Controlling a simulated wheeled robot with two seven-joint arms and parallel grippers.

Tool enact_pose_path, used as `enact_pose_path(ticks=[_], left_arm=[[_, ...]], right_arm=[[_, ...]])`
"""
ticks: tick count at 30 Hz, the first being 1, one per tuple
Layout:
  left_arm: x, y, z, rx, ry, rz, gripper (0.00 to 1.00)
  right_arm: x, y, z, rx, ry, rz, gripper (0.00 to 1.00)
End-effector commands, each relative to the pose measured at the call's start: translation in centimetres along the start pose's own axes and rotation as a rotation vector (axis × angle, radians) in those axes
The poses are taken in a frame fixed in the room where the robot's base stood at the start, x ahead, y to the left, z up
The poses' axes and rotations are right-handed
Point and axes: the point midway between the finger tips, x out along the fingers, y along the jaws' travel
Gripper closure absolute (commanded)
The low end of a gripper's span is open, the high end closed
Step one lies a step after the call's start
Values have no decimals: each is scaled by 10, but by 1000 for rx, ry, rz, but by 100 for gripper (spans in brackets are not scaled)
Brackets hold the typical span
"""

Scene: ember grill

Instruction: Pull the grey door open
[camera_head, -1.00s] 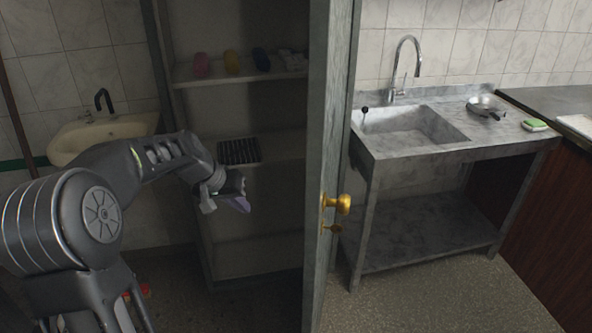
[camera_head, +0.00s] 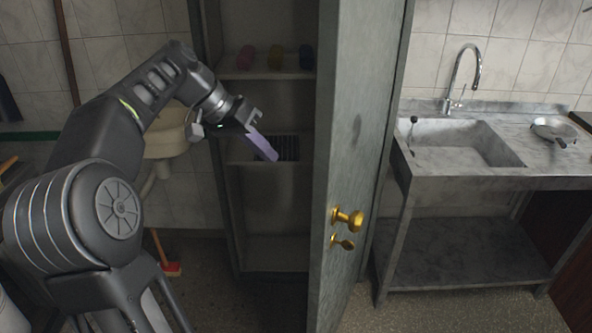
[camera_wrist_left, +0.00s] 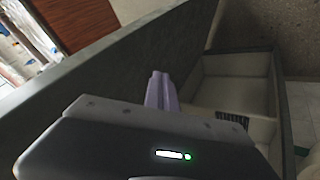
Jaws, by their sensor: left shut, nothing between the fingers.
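The grey door (camera_head: 358,150) stands ajar in the middle of the head view, with its edge toward me and the shelved cupboard (camera_head: 240,215) showing to its left. My left gripper (camera_head: 266,150) is in front of the cupboard opening, left of the door edge. Its purple fingers are shut and empty. In the left wrist view the fingers (camera_wrist_left: 161,92) show in front of the grey door panel (camera_wrist_left: 135,75). My right gripper is not in view.
A stone sink counter (camera_head: 470,150) with a tap and a pan stands to the right of the door. A small basin (camera_head: 165,140) is behind my left arm. Several small items and a dark rack (camera_head: 288,147) are on the cupboard shelves. A red-headed broom (camera_head: 171,268) stands at the lower left.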

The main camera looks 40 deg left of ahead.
Motion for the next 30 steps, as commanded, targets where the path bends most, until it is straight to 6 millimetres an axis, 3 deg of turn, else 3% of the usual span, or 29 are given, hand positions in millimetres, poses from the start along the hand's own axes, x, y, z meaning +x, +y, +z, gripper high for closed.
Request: enact_pose_path(ticks=[8,12,19,24,30], left_arm=[[30,-3,3,2,-1,0,100],[55,-2,3,2,-4,1,100],[98,1,1,-1,-6,1,100],[108,25,-1,3,-1,1,100],[117,35,0,0,-1,0,100]], right_arm=[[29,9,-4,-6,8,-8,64],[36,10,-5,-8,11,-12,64],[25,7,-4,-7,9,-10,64],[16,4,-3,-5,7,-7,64],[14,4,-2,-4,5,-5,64]])
